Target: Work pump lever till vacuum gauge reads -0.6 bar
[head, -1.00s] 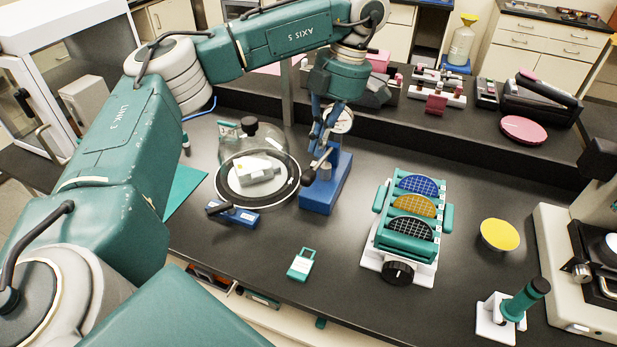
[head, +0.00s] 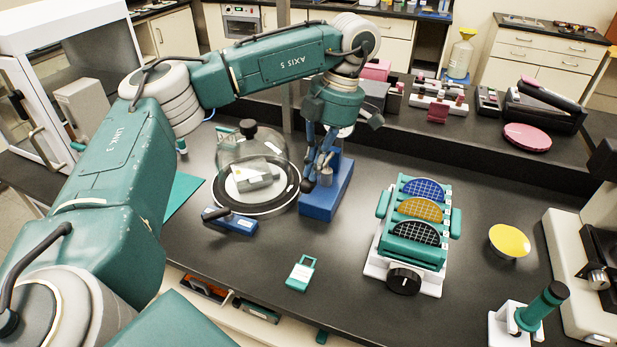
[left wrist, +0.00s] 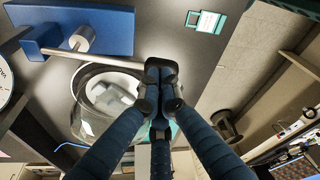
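The blue vacuum pump (head: 326,200) stands on the dark bench beside the glass bell jar (head: 231,160). My left gripper (head: 310,182) is at the pump's left side, pointing down. In the left wrist view, the metal pump lever (left wrist: 92,60) runs from the blue pump (left wrist: 85,30) to my fingertips (left wrist: 159,78). They are closed together on its dark end. The vacuum gauge (head: 346,131) is mostly hidden behind my gripper in the head view. Only its edge (left wrist: 4,82) shows in the left wrist view, and its reading cannot be made out. My right gripper is out of view.
A blue block with a black handle (head: 232,221) lies in front of the jar. A teal-and-white tag (head: 301,273) lies near the front edge. A wafer rack (head: 412,240) and a yellow disc (head: 509,241) stand to the right. Bench between pump and rack is clear.

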